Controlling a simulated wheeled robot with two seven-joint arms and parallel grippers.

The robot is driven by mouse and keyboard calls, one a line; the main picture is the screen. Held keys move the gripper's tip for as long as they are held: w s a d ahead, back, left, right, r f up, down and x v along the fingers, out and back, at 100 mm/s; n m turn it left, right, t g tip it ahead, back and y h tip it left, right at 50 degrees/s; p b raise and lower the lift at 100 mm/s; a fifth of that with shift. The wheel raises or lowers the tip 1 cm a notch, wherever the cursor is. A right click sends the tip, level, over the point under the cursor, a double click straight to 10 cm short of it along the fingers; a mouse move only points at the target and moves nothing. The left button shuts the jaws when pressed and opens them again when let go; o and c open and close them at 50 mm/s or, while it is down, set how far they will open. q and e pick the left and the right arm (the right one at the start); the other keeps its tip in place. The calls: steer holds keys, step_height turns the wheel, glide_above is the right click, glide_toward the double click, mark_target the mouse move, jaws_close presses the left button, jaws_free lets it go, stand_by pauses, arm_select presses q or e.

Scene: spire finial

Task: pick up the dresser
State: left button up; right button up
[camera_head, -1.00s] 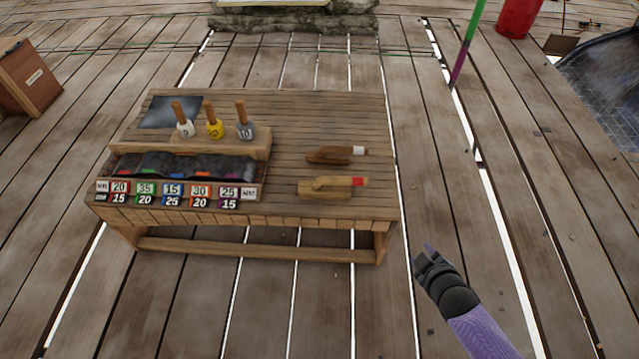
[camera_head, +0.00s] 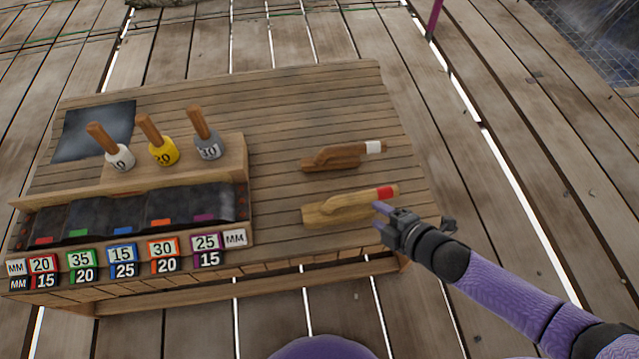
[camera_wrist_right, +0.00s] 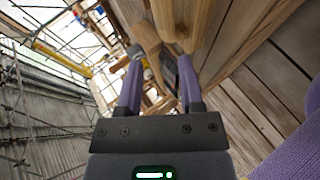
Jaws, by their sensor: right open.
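Two wooden hand tools shaped like dressers lie on the right part of the slatted table. The nearer one (camera_head: 335,208) is pale wood with a red-banded handle end. The farther one (camera_head: 335,160) is darker with a white-banded end. I cannot tell which one the task means. My right gripper (camera_head: 379,217) is open and empty, just beside the red-banded end of the nearer tool. In the right wrist view, wooden shapes show ahead of the open fingers (camera_wrist_right: 160,62); whether they touch is unclear. My left gripper is out of view.
The table (camera_head: 300,110) carries a rack with white, yellow (camera_head: 163,152) and grey wooden-handled pieces. A tray (camera_head: 140,215) of dark compartments with numbered tags (camera_head: 122,254) stands at the front left. A dark sheet (camera_head: 95,130) lies behind. Plank floor is free on the right.

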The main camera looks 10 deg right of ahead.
mark_target(352, 202)
steer(key=w+a+f+b, duration=0.1)
steer(key=w+f+b, duration=0.1)
steer(key=shift+a+f, duration=0.3)
steer(key=shift+a, duration=0.05)
steer(key=b+x, duration=0.5)
steer(key=x, duration=0.1)
steer(key=shift+w+f+b, duration=0.25)
steer(key=shift+f+b, duration=0.05)
steer(key=shift+w+a+r, duration=0.1)
steer(key=shift+r, duration=0.15)
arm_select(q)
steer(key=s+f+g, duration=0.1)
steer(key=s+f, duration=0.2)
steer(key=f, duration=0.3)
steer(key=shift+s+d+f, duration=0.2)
arm_select(e)
steer(key=shift+c, duration=0.3)
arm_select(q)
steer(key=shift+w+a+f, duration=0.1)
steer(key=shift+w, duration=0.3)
arm_select(e)
jaws_close()
